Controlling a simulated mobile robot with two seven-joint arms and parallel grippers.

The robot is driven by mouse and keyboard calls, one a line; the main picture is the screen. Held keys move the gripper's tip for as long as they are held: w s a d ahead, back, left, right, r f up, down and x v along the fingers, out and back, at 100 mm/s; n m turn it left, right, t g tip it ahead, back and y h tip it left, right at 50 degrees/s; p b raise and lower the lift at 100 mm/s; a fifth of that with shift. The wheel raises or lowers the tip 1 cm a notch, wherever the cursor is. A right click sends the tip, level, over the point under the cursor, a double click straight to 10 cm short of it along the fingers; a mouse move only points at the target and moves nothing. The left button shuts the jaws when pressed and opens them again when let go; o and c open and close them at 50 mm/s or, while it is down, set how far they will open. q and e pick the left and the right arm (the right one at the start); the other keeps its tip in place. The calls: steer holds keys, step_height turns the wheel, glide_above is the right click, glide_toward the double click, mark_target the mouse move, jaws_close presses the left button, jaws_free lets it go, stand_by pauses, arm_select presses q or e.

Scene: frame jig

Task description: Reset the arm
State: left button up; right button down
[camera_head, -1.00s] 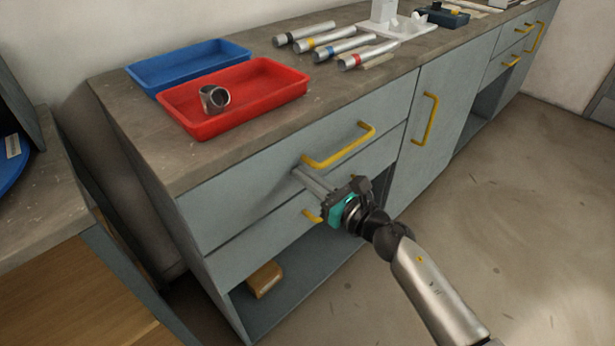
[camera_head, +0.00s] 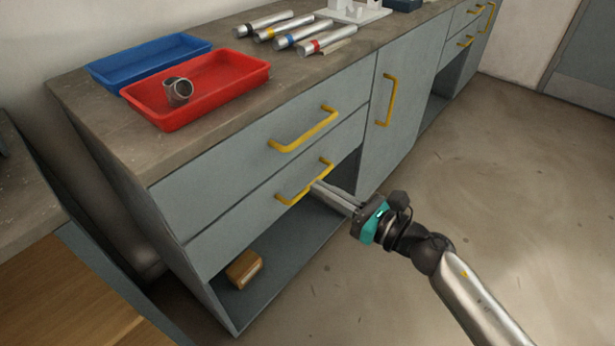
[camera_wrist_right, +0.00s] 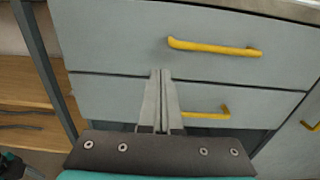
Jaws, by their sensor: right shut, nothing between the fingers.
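My right gripper (camera_head: 316,186) is shut and empty in the head view, in front of the lower drawer's yellow handle (camera_head: 304,183). Its long grey fingers overlap the handle in the picture; I cannot tell whether they touch it. In the right wrist view the closed fingers (camera_wrist_right: 160,75) lie together and hide part of the lower handle (camera_wrist_right: 208,114). The upper drawer's yellow handle (camera_head: 303,130) is clear of the gripper. Both drawers look closed. My left gripper is not in view.
On the worktop (camera_head: 120,140) are a red tray (camera_head: 225,99) holding a metal ring-shaped part (camera_head: 178,91), a blue tray (camera_head: 150,62) and several metal cylinders (camera_head: 300,35). A brown block (camera_head: 243,269) lies on the open shelf below. The floor (camera_head: 480,190) at right is clear.

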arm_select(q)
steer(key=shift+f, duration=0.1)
arm_select(e)
steer(key=shift+s+d, duration=0.2)
steer(key=shift+d, duration=0.15)
steer(key=d+f+m+t+h+p, duration=0.3)
steer(key=d+f+m+h, duration=0.65)
steer(key=f+m, duration=0.75)
steer(key=s+d+f+m+g+h+p, duration=0.2)
steer(key=s+d+f+m+g+h, duration=0.15)
steer(key=s+d+f+m, duration=0.8)
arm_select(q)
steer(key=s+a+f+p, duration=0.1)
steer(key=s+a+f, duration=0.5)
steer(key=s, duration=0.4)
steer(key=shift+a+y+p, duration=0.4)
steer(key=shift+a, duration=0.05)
arm_select(e)
steer(key=s+d+f+m+g+h, duration=0.1)
steer(key=s+f+m+g, duration=0.2)
steer(key=s+f+m, duration=0.2)
steer(key=s+d+f+m+g+h, duration=0.1)
steer(key=s+f+m+g, duration=0.3)
steer(key=s+m, duration=0.7)
steer(key=s+f, duration=0.1)
steer(key=s, duration=0.7)
steer(key=shift+s+d+f+h, duration=0.15)
steer(key=shift+d+f+h, duration=0.15)
steer(key=shift+f, duration=0.1)
